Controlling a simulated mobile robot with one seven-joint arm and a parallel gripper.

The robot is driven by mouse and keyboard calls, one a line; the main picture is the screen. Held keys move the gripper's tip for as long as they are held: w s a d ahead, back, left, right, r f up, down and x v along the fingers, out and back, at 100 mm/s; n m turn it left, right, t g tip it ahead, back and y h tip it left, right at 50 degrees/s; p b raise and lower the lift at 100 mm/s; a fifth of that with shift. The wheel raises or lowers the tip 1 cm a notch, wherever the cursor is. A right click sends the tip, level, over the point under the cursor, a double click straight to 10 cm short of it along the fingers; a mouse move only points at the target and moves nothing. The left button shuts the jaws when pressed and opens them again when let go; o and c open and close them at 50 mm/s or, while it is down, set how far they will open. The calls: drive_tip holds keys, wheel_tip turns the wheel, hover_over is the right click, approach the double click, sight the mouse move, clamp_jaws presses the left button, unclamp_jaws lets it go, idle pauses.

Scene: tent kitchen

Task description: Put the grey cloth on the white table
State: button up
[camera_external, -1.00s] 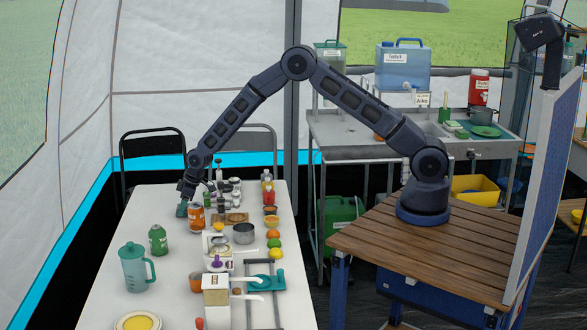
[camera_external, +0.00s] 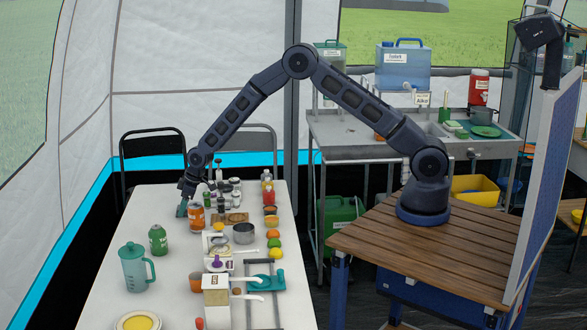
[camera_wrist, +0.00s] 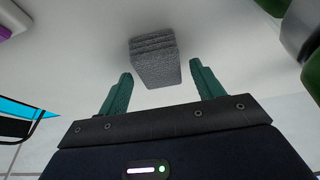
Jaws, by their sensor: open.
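The grey cloth (camera_wrist: 155,62) shows in the wrist view as a folded, layered grey block on the white table (camera_wrist: 90,50). My gripper (camera_wrist: 160,85) is open, with its two green fingers apart. The cloth lies just beyond and between the fingertips in that view, and I cannot tell whether they touch it. In the external view my gripper (camera_external: 184,208) is low over the far left part of the white table (camera_external: 112,297), beside an orange can (camera_external: 197,218). The cloth cannot be made out in the external view.
Several bottles and jars (camera_external: 228,187) stand right of my gripper. A green can (camera_external: 158,240) and a teal pitcher (camera_external: 134,268) stand nearer the front. A metal pot (camera_external: 243,234) and fruit (camera_external: 274,243) are further right. The table's left strip is mostly clear.

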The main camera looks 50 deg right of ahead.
drive_tip(key=v, duration=1.1)
drive_tip(key=shift+r, duration=0.15)
drive_tip(key=s+d+r+m+h, duration=0.1)
drive_tip(key=s+d+r, duration=0.4)
drive_tip(key=d+r, duration=0.4)
drive_tip(key=s+d+r+m+t, duration=0.1)
drive_tip(key=s+d+r+m, duration=0.1)
drive_tip(key=s+d+r, duration=0.55)
drive_tip(key=s+d+r+m+h, duration=0.1)
drive_tip(key=s+d+r, duration=0.3)
drive_tip(key=d+r, duration=0.6)
drive_tip(key=s+d+r+m, duration=0.1)
drive_tip(key=s+d+r, duration=0.2)
drive_tip(key=s+d, duration=0.3)
drive_tip(key=s+d+r+m, duration=0.1)
drive_tip(key=s+d+r, duration=0.1)
drive_tip(key=s+d, duration=0.45)
drive_tip(key=s+d+f+m, duration=0.1)
drive_tip(key=s+d, duration=0.1)
drive_tip(key=s, duration=0.7)
drive_tip(key=s+d+f+m+h, duration=0.1)
drive_tip(key=s+d+m, duration=0.1)
drive_tip(key=s, duration=0.7)
drive_tip(key=shift+s+d, duration=0.25)
drive_tip(key=shift+d, duration=0.2)
